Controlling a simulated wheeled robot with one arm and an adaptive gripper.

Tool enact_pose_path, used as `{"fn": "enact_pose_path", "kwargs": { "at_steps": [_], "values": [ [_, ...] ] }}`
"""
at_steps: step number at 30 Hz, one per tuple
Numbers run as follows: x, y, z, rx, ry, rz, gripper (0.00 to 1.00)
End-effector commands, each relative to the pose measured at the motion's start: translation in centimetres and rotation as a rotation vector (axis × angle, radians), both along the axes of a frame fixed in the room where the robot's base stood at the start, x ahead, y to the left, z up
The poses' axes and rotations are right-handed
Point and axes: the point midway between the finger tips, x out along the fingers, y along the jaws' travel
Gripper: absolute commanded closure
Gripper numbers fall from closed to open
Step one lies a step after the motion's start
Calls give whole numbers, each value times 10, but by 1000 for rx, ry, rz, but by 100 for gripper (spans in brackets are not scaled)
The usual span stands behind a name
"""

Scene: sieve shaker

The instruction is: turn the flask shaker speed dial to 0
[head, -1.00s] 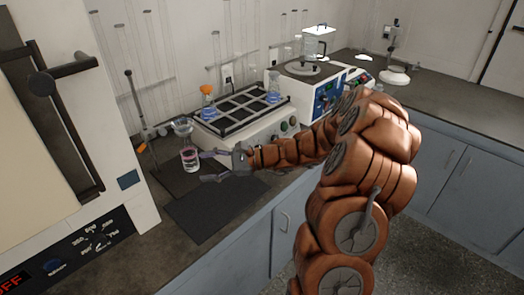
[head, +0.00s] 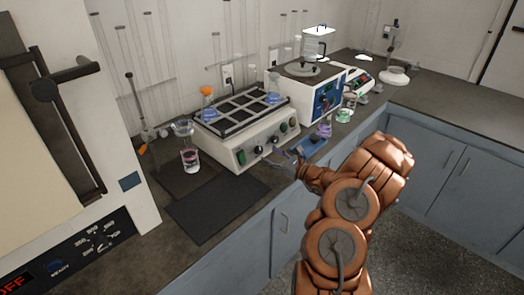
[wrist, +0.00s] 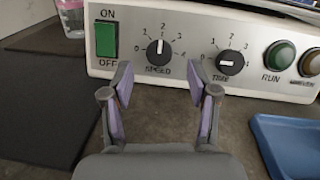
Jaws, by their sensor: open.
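The flask shaker (head: 240,138) is a white box with a black rack on top, standing on the bench. Its speed dial (wrist: 159,48) is a round black knob with a white pointer, which points up near the 2. The speed dial also shows on the shaker's front in the head view (head: 258,150). My gripper (wrist: 160,86) is open and empty in front of the panel, with the speed dial beyond and between its fingers, apart from it.
The time dial (wrist: 230,62) is right of the speed dial, then the run button (wrist: 279,55). A green on/off switch (wrist: 106,39) is on the left. A blue tray (wrist: 289,143) lies at right, a dark mat (head: 215,208) at left. A glass with pink liquid (head: 190,160) stands left.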

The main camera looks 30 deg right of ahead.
Motion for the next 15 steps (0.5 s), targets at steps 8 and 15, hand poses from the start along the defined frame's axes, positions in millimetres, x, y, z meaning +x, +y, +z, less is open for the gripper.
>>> {"fn": "enact_pose_path", "kwargs": {
  "at_steps": [8, 15],
  "values": [
    [35, 13, 1, 1, 3, 4, 41],
    [45, 15, 0, 1, -1, 0, 41]
  ]
}}
